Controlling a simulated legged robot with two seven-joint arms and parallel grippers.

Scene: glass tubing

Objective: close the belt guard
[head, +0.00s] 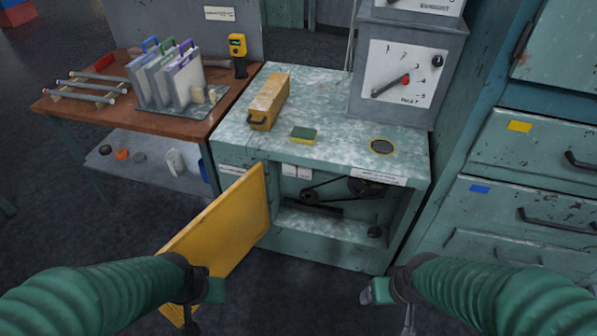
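The belt guard (225,225) is a yellow panel standing swung open at the left side of the green cabinet's (322,250) front opening. Inside the opening, a black belt (330,188) runs around pulleys, uncovered. My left gripper (205,292) is low in the view, in front of the guard's lower part and overlapping it; I cannot tell whether they touch. My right gripper (384,292) is at lower right, in front of the cabinet's base and apart from the guard. The finger gaps of both grippers are unclear. No object shows in either.
A drawer unit (535,205) stands right, a wooden table (75,107) left. The floor between my grippers is clear.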

